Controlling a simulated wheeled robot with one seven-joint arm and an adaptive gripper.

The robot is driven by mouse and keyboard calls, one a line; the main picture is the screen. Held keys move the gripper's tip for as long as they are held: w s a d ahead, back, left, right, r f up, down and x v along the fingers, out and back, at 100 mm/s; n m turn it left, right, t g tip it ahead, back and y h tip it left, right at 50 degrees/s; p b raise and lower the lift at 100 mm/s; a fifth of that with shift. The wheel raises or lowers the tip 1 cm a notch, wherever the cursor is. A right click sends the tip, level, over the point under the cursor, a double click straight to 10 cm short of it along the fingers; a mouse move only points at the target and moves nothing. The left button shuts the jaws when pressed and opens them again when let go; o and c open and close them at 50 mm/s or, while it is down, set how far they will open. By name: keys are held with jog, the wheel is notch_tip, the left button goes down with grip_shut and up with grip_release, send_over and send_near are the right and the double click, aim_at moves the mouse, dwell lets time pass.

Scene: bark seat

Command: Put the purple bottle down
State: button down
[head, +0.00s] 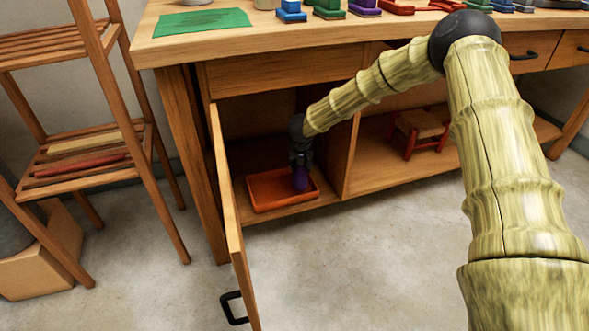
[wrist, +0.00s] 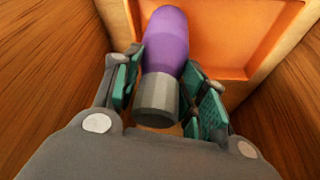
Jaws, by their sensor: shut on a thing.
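The purple bottle (wrist: 166,40) has a grey cap (wrist: 157,98) and sits between the teal pads of my gripper (wrist: 160,92) in the wrist view. My gripper is shut on it around the grey cap end. In the head view my gripper (head: 301,158) reaches down into the open cupboard, and the purple bottle (head: 301,179) shows below it, over the orange tray (head: 266,204). The tray also shows in the wrist view (wrist: 235,35) beyond the bottle. I cannot tell whether the bottle touches the tray floor.
The cupboard door (head: 232,215) stands open on the left of the compartment. A divider (head: 352,150) bounds it on the right, with a small red-framed stool (head: 420,126) beyond. A wooden shelf rack (head: 90,150) stands at left. Colored blocks and a green sheet (head: 203,22) lie on the bench top.

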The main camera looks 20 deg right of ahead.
jog(key=w+f+b, duration=0.3)
jog(key=w+b, duration=0.1)
jog(key=shift+w+a+f, duration=0.25)
jog(key=shift+w+f, duration=0.1)
jog(key=shift+f, duration=0.05)
dwell(0.4)
jog(key=c, duration=0.8)
grip_release()
jog(key=shift+f, duration=0.1)
